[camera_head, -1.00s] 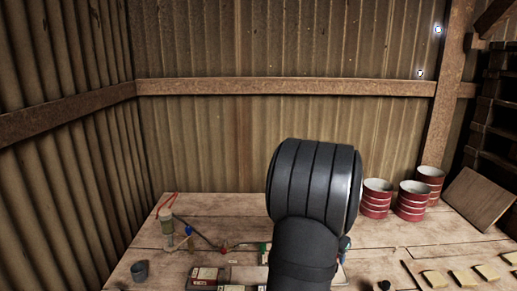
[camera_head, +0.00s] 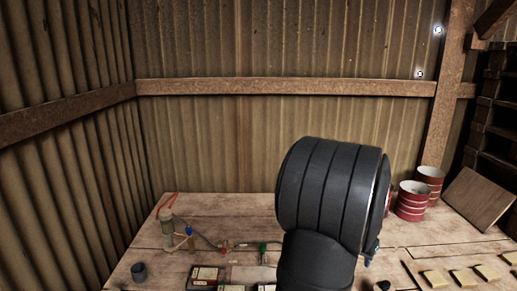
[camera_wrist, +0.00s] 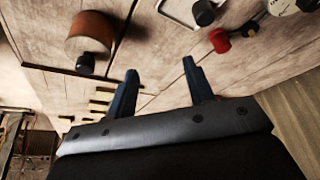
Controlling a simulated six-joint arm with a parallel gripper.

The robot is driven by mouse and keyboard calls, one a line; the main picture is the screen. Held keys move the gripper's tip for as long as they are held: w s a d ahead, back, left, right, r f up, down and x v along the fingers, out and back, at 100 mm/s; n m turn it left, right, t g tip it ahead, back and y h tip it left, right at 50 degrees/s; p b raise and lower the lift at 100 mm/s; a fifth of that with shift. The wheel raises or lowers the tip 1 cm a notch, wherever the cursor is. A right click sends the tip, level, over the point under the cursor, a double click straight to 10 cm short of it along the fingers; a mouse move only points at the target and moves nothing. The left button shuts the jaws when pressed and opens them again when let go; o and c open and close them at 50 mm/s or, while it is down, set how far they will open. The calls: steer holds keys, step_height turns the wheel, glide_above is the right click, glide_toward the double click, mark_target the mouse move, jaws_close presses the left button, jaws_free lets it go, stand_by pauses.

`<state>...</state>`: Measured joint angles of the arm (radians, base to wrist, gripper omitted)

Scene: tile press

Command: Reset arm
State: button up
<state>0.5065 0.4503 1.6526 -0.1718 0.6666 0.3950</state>
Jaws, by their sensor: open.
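My gripper (camera_wrist: 160,88) shows in the wrist view with its two dark blue fingers spread apart and nothing between them. It is above the wooden table (camera_wrist: 50,40). In the head view my dark arm covers the middle right of the table (camera_head: 130,225) and hides most of the gripper.
Red-striped cans (camera_head: 413,203) stand at the back right, partly behind my arm, beside a leaning wooden board (camera_head: 477,199). Pale tiles (camera_head: 435,279) lie at the front right. The left back of the table has free room.

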steer(key=s+d+r, duration=0.3)
steer(key=s, duration=0.1)
steer(key=w+a+m+g, duration=0.15)
steer(key=w+m, duration=0.25)
steer(key=w, duration=0.9)
steer(key=w+a+f, duration=0.5)
steer(key=w+a, duration=0.1)
steer(key=w, duration=0.1)
steer(key=shift+a+f+m+h, duration=0.25)
steer(key=shift+f+m+h, duration=0.05)
steer(key=shift+f+h, duration=0.1)
